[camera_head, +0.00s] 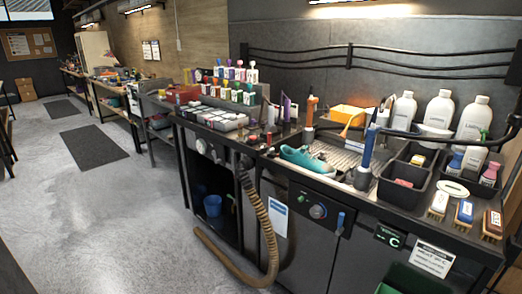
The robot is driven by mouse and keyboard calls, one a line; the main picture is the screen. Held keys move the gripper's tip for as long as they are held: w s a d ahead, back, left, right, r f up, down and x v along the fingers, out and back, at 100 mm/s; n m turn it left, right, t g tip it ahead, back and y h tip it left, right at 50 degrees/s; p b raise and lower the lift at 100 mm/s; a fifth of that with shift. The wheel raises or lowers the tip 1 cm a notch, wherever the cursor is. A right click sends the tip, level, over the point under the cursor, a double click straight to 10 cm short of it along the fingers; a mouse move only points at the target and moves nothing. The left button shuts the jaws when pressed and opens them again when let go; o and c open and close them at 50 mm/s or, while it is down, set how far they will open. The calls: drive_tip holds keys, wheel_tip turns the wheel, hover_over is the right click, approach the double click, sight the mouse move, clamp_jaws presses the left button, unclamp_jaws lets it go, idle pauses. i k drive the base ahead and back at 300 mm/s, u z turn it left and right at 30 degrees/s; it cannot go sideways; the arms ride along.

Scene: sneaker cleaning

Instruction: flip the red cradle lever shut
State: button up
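A teal sneaker-like shape (305,158) lies on the workbench, left of a perforated metal drain panel (340,153). A small upright part with a reddish tip (269,138) stands just left of it; I cannot tell whether this is the cradle lever. No red lever or cradle can be made out clearly at this size, so its position is unclear. My gripper is not in this view.
Upright tools with a blue handle (368,146) and an orange handle (311,106) stand near the panel. Black bins (402,190), brushes (464,212) and white bottles (439,108) crowd the right. A ribbed hose (268,235) hangs in front. The left floor is open.

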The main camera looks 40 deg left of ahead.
sight(270, 150)
drive_tip(key=u, duration=1.55)
drive_tip(key=k, duration=0.9)
drive_tip(key=i, duration=1.4)
drive_tip(key=z, duration=0.05)
